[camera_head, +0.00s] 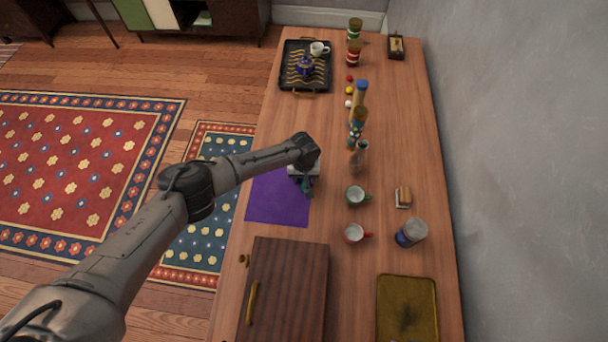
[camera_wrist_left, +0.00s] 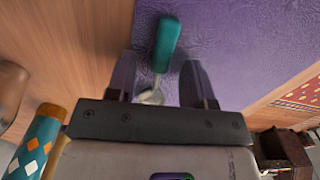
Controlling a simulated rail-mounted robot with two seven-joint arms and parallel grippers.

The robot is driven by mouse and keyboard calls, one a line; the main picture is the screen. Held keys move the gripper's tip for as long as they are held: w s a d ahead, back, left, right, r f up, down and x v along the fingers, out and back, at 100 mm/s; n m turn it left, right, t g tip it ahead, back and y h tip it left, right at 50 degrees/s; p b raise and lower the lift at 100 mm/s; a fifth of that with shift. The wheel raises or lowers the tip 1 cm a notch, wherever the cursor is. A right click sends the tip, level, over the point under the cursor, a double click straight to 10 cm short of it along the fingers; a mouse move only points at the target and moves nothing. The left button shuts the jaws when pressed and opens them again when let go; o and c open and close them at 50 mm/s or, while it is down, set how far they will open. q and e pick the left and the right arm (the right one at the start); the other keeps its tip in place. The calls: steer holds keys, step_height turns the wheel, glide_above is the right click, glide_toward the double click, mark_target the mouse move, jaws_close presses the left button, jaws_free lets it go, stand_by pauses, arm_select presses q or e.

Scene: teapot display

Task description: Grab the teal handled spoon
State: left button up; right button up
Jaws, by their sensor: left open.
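The teal-handled spoon (camera_wrist_left: 166,42) lies at the edge of the purple mat (camera_wrist_left: 225,40), in the left wrist view. Its teal handle points away from the palm, and its metal bowl shows nearer the palm. My left gripper (camera_wrist_left: 158,72) is open, with one finger on each side of the spoon and gaps on both sides. In the head view my left gripper (camera_head: 305,187) is over the right part of the purple mat (camera_head: 275,207). It hides much of the spoon there. I cannot tell its exact height above the spoon. My right gripper is not in view.
A green mug (camera_head: 357,197), a red-handled mug (camera_head: 354,234) and a glass vase (camera_head: 360,155) stand to the right. A patterned cylinder (camera_head: 357,128) stands behind. A wooden box (camera_head: 285,290) is in front of the mat. A black tray (camera_head: 290,82) with a teapot is farther back.

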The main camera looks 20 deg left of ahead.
arm_select(q)
jaws_close()
steer(key=shift+r, duration=0.1)
stand_by(0.3)
